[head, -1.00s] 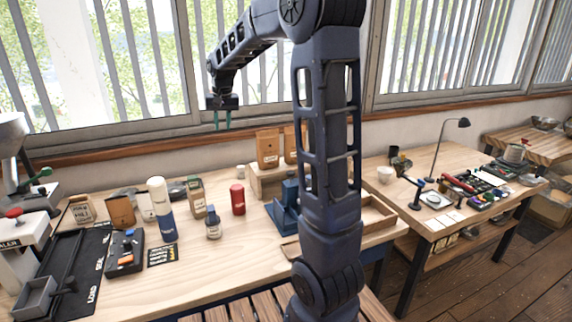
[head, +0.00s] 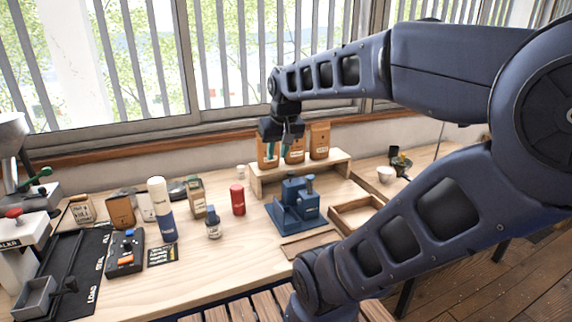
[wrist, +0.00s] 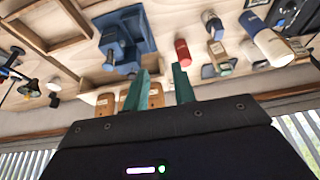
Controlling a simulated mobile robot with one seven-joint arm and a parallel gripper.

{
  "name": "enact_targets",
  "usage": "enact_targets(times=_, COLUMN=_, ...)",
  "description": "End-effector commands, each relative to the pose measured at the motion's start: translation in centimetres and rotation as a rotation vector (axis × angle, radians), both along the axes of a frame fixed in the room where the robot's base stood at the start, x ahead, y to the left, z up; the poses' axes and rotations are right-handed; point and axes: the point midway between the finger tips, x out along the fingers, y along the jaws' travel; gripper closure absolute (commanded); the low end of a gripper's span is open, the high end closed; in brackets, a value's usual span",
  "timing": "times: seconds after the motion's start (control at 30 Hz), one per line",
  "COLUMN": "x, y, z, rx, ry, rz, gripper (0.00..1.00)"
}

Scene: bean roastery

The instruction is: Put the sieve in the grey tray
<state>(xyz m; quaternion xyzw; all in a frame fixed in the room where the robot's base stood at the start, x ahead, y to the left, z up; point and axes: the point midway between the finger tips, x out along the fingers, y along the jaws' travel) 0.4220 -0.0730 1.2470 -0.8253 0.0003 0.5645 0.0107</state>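I cannot pick out the sieve for certain. A dark round thing (head: 178,189), partly hidden behind the bags and bottles on the bench, is too small to identify. A small grey open box (head: 36,298), which may be the grey tray, sits at the front left of the bench on the black mat. My gripper (head: 278,150) hangs above the back of the bench, in front of the brown bags on the shelf. In the wrist view its two teal fingers (wrist: 161,85) stand apart with nothing between them, so it is open and empty.
A blue press-like stand (head: 297,205) and a wooden open frame (head: 355,215) are on the bench's right. A red can (head: 237,199), a tall white-and-blue bottle (head: 161,210) and a dark control box (head: 125,253) stand further left. The bench's front middle is clear. My arm covers the right side.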

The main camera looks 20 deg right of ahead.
Motion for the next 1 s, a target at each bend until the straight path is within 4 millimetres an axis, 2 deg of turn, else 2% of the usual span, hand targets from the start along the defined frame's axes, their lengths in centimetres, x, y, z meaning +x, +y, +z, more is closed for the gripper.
enact_targets(times=0.03, x=-1.2, y=-0.2, z=-0.5, rx=-0.004, ry=-0.01, rz=0.002, gripper=0.74)
enact_targets(times=0.1, x=-2.5, y=-0.4, z=-1.1, rx=-0.01, ry=-0.018, rz=0.006, gripper=0.74)
enact_targets(times=0.3, x=-4.2, y=-0.7, z=-2.2, rx=-0.018, ry=-0.029, rz=0.012, gripper=0.74)
enact_targets(times=1.0, x=-4.3, y=-0.7, z=-2.3, rx=-0.02, ry=-0.03, rz=0.013, gripper=0.74)
